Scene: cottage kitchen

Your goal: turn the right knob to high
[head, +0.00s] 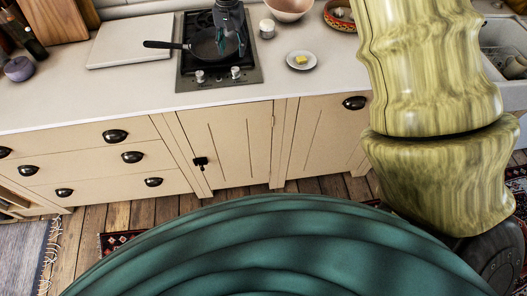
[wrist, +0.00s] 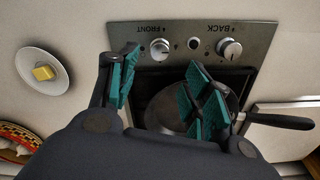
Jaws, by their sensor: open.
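The hob's right knob (head: 236,72) is a small light knob on the front strip of the black hob in the head view. In the wrist view, which shows the hob upside down, this knob (wrist: 160,48) is on the left, beside the word FRONT. The other knob (head: 200,76) sits to its left in the head view; in the wrist view this BACK knob (wrist: 230,49) is on the right. My gripper (wrist: 165,88) is open and empty, its teal fingers spread above the hob, behind the knobs. It also shows in the head view (head: 230,42), partly covering the pan.
A dark frying pan (head: 206,49) stands on the hob, its handle pointing left. A plate with butter (head: 301,60) and a small white pot (head: 267,28) stand to the right. A white board (head: 130,42) lies to the left. The counter in front is clear.

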